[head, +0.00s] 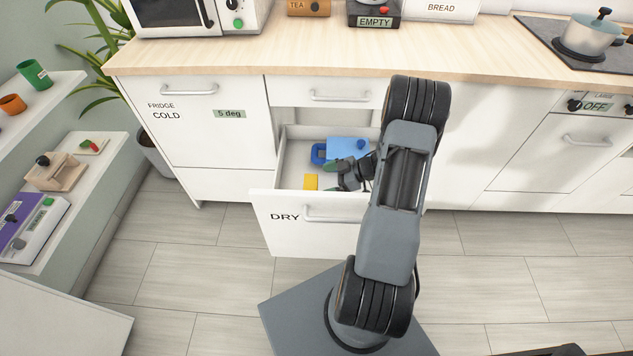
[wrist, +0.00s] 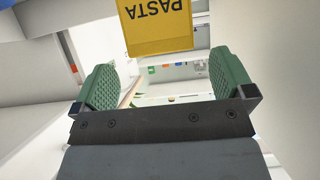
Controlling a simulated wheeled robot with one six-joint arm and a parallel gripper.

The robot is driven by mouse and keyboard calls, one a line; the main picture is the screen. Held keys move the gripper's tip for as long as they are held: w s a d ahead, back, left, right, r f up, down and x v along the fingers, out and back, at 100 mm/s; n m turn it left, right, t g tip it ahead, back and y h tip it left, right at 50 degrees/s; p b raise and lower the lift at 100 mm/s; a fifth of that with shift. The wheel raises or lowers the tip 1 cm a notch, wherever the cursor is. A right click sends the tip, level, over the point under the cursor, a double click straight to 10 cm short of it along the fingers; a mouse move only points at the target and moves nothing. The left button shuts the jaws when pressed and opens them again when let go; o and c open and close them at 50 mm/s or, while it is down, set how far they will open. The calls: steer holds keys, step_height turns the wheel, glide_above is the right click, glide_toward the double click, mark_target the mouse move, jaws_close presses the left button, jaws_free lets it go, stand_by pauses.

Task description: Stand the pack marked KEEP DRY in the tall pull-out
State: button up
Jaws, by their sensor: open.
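A white pull-out marked DRY (head: 285,217) stands open below the worktop. A light blue item (head: 347,147), a darker blue item (head: 318,153) and a yellow item (head: 310,181) are inside it. No KEEP DRY marking is readable in either view. My gripper (head: 345,175) is low over the open pull-out, near these items. In the wrist view my gripper (wrist: 165,78) is open, its green fingers wide apart with nothing between them. A yellow pack marked PASTA (wrist: 155,28) appears upside down beyond the fingers. My arm hides the pull-out's right side.
A closed white front marked FRIDGE COLD (head: 180,130) is on the left. The worktop (head: 240,50) carries a microwave (head: 185,15) and a box marked EMPTY (head: 374,15). Wall shelves (head: 85,165) are at the far left. The floor (head: 190,270) left of my base is clear.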

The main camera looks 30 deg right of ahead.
steer(key=v, duration=0.5)
steer(key=w+r+m+t+h, duration=0.2)
steer(key=w+r+m+h, duration=0.1)
steer(key=w+r+h, duration=0.4)
steer(key=w+r+m+t+h, duration=0.25)
steer(key=r+h, duration=0.35)
steer(key=r, duration=0.3)
steer(key=s+a+r+m+g+y, duration=0.2)
steer(key=s+a+m+g, duration=0.5)
steer(key=s+a, duration=0.9)
steer(key=s+r, duration=0.1)
steer(key=s, duration=0.2)
steer(key=shift+s+a+r+p, duration=0.25)
steer(key=shift+s+p, duration=0.1)
steer(key=shift+s, duration=0.05)
steer(key=shift+g, duration=0.25)
